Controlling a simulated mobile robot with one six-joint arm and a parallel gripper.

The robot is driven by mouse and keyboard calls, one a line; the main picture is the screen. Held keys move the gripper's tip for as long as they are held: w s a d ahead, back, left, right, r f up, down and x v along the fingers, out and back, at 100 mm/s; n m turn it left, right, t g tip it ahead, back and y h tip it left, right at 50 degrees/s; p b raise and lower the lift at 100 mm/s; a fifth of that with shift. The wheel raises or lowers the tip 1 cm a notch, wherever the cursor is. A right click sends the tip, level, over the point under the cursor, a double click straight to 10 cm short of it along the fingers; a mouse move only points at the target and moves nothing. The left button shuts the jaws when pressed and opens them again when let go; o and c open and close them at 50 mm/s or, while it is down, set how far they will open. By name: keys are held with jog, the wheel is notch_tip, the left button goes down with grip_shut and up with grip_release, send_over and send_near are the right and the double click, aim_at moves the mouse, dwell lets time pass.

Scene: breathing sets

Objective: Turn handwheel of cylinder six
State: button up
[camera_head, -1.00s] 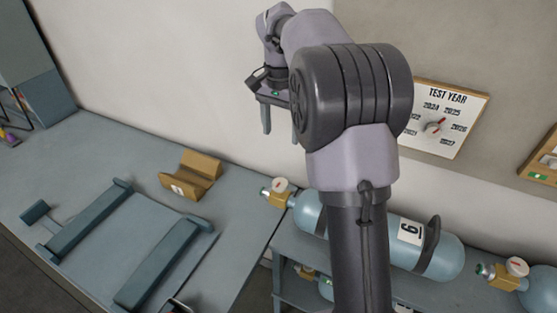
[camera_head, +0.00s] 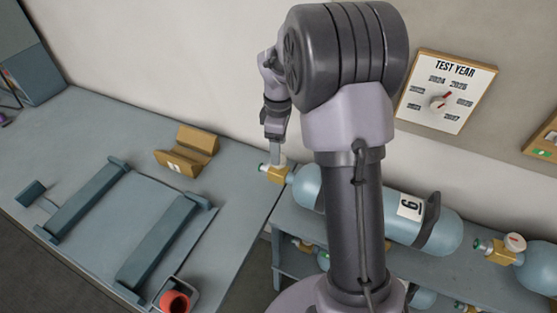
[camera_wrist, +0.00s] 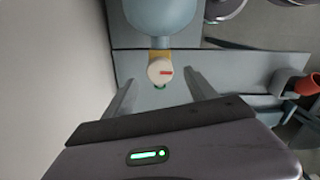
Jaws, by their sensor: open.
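Cylinder six (camera_head: 392,220) is a pale blue cylinder with a white "6" label, lying on its side on the rack to the right of the bench. My arm hides part of it. Its brass valve (camera_head: 277,174) points left. In the wrist view its handwheel (camera_wrist: 160,69) is a round white knob with a red mark, and the cylinder's rounded end (camera_wrist: 160,14) lies beyond. My gripper (camera_wrist: 160,88) is open, its two fingers apart, one to each side of the handwheel and not visibly touching it. In the head view my gripper (camera_head: 276,150) is down at the valve and partly covers the handwheel.
A second cylinder (camera_head: 540,268) with a valve lies to the right, and more are on the shelf below. The bench holds a yellow V-block (camera_head: 189,150), a blue-grey frame (camera_head: 165,245) and a red round object (camera_head: 175,302). A "TEST YEAR" dial board (camera_head: 447,92) hangs on the wall.

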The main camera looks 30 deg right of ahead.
notch_tip(320, 180, down, 4)
jog(key=shift+r+b, duration=0.1)
jog(key=shift+b, duration=0.3)
jog(key=c, duration=1.4)
jog(key=shift+r+m, duration=0.1)
jog(key=shift+m, duration=0.3)
